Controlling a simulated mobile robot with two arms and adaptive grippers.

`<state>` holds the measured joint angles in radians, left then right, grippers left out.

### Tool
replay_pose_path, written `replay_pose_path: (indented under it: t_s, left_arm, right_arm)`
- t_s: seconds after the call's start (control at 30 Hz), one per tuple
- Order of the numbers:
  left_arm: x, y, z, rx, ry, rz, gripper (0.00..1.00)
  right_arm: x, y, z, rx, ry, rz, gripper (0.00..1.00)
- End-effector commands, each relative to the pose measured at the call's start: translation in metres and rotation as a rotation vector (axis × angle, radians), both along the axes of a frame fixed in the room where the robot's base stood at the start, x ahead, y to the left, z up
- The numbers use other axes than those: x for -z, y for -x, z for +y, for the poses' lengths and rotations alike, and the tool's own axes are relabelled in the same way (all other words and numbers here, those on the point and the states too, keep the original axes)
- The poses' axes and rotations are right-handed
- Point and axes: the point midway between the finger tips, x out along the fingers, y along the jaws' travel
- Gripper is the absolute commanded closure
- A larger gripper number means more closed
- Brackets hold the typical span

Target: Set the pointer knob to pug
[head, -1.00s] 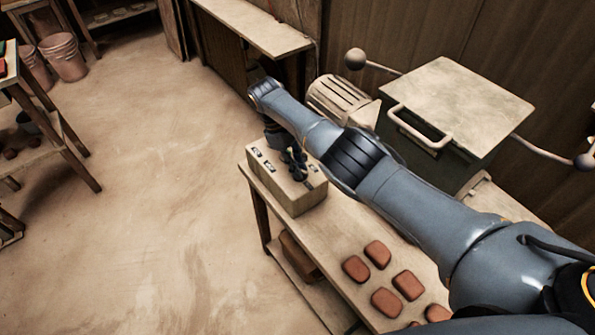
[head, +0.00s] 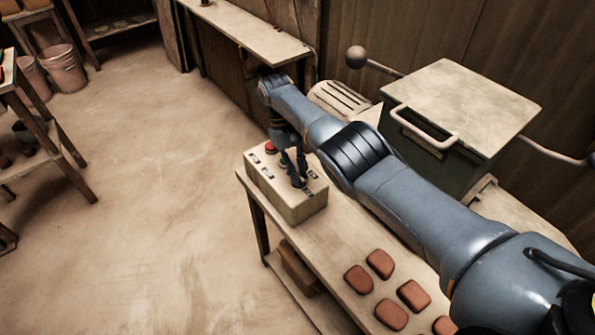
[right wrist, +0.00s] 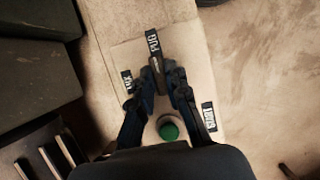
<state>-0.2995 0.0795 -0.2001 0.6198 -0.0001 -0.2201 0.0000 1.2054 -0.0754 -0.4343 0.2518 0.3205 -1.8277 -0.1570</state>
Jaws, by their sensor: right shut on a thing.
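The control box (head: 305,212) stands on the table's far left corner, with small labels on its top. My right gripper (head: 298,182) points down at its top near the right edge. In the right wrist view, my right gripper (right wrist: 166,72) is shut on the dark pointer knob (right wrist: 157,66). The knob's visible end lies close to the label PUG (right wrist: 153,41) and points roughly at it. The fingers hide part of the knob. A second label (right wrist: 128,81), hard to read, is left of the fingers. My left gripper is not in view.
A green button (right wrist: 168,131) sits between my fingers' bases, near the label START (right wrist: 209,117). A red button (head: 271,147) is at the box's back. Several reddish tiles (head: 380,264) lie on the table's near part. The press (head: 460,100) stands behind my arm.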

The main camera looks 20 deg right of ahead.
Motion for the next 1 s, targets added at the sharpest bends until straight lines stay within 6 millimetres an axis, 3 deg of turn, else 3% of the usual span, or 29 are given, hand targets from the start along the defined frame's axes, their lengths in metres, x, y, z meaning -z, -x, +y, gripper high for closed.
replay_pose_path:
  t_s: [0.23,0.27,0.37,0.83,1.0]
  left_arm:
    - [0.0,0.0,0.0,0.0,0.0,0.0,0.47]
    - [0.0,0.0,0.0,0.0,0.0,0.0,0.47]
    - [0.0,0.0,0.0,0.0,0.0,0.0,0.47]
    - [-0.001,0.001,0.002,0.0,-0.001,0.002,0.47]
    - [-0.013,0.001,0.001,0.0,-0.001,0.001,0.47]
  right_arm:
    - [0.001,0.001,0.0,0.003,0.0,0.002,1.0]
    - [0.001,0.001,0.0,0.003,0.0,0.002,0.81]
    - [0.001,0.001,0.0,0.001,0.0,0.001,0.62]
    - [0.0,0.0,0.0,-0.008,0.0,0.0,0.62]
    - [-0.004,0.0,0.001,-0.111,0.001,-0.001,0.62]
